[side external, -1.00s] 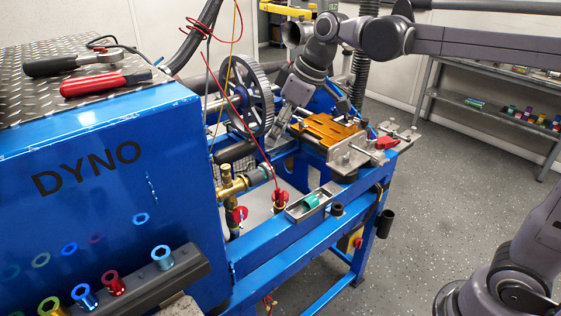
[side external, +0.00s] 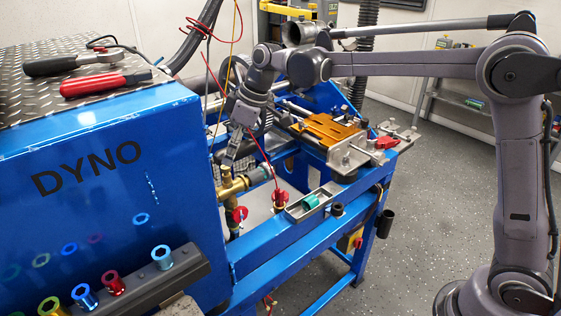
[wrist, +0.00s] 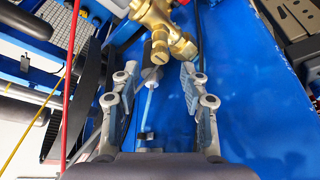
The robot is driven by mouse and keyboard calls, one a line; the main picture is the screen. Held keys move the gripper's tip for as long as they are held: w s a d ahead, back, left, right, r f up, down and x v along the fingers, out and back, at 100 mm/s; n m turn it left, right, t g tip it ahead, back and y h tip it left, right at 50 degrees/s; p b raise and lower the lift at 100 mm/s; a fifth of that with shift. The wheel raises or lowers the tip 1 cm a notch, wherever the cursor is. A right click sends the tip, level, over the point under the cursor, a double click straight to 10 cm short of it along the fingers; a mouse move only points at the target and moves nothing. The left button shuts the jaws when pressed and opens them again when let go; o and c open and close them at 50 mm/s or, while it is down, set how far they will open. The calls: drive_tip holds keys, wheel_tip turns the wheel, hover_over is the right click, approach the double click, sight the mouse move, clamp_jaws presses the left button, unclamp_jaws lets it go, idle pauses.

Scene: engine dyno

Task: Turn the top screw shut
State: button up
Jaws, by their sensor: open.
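The brass valve assembly (side external: 230,184) sits on the blue rig, right of the DYNO panel. In the wrist view its brass body (wrist: 152,12) is at the top, with a slotted round screw end (wrist: 158,53) facing me. A second brass end (wrist: 183,47) is just to its right. My gripper (side external: 230,160) is just above the brass assembly in the side view, pointing down. In the wrist view my gripper (wrist: 158,72) is open and empty. The slotted screw end appears between the fingertips; I cannot tell whether they touch it.
Red valve handles (side external: 239,214) stand beside the brass assembly. A thin red cable (side external: 243,135) and a yellow one hang close to my gripper. An orange plate (side external: 326,130) and a small tray (side external: 313,202) lie to the right.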

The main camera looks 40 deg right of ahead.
sight(226, 170)
drive_tip(key=shift+x, duration=1.7)
clamp_jaws()
